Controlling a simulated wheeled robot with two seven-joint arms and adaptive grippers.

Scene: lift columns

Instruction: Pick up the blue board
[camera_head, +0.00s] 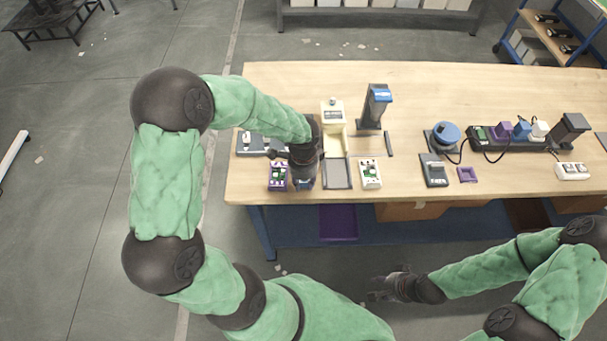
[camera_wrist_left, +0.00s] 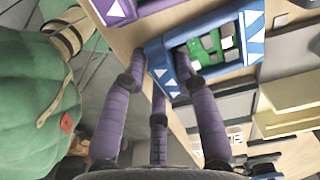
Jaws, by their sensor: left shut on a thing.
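The blue board (camera_wrist_left: 252,42), a blue frame with white triangles and a green circuit inside, lies at the table's front edge in the left wrist view. In the head view only a little of it (camera_head: 304,184) shows beneath my left gripper (camera_head: 304,174). My left gripper's purple fingers (camera_wrist_left: 168,80) are shut on the board's near edge. The gripper hides most of the board in the head view, and I cannot tell if it is clear of the table. My right gripper (camera_head: 378,289) hangs in front of the table, away from the board; its fingers are too small to judge.
A purple-framed board (camera_head: 278,176) lies close on the left. A grey tray (camera_head: 337,173) and a white board (camera_head: 371,173) lie to the right. A yellow bin (camera_head: 333,143) and a blue-topped stand (camera_head: 376,105) are behind. The wooden table (camera_head: 290,85) is clear at the back.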

